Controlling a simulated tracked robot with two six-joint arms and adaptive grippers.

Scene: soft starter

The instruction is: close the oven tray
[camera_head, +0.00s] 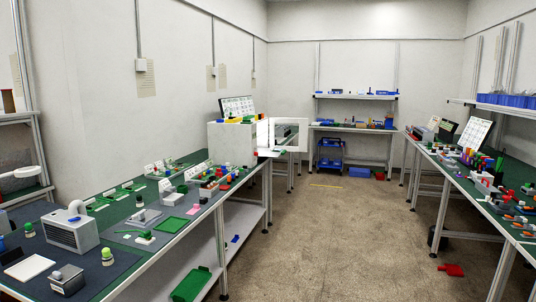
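A white box-shaped oven (232,143) stands at the far end of the left bench. Its door (303,136), a white frame with a window, is swung open to the right. A small pale tray-like part (270,153) sticks out low at the oven's front, between the body and the door. It is small here, so I cannot tell how far out it is. The oven's inside is hidden from this angle. Neither of my grippers is in view.
The left bench (150,245) carries a grey machine (70,231), small fixtures and a green tray (174,224). The right bench (440,165) holds many small parts. A blue cart (331,155) stands at the back.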

